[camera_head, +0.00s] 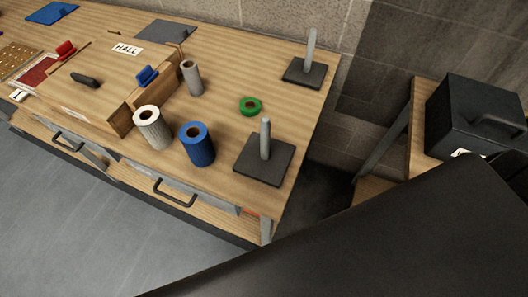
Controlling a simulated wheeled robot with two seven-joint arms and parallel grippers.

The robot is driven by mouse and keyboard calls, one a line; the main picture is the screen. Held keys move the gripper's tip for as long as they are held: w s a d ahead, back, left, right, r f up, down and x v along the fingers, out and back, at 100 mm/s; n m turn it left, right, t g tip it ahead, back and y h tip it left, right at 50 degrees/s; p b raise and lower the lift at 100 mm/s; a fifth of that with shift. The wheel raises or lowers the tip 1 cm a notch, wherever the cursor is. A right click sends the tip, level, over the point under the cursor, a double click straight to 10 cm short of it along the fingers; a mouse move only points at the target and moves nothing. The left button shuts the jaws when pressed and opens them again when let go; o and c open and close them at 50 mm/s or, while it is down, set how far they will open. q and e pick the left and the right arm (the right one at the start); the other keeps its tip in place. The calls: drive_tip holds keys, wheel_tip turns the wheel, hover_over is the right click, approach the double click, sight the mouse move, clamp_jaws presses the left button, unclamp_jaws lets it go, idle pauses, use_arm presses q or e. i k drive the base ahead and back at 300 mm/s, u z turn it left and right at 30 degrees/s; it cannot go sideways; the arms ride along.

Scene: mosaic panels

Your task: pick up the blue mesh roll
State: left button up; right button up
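Neither gripper shows in the head view. A large dark shape, apparently one of my arm links, fills the lower right, and its gripper end is out of frame.
A green tape ring (250,105) lies right of the blue roll. Two dark bases with upright pegs, one near (279,163) and one far (302,76), stand at the table's right end. A wooden box labelled HALL (112,62) is left. A black case (470,115) sits right.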

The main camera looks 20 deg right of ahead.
sight(198, 145)
drive_tip(key=u, duration=0.15)
drive_tip(key=k, duration=0.9)
drive_tip(key=z, duration=1.1)
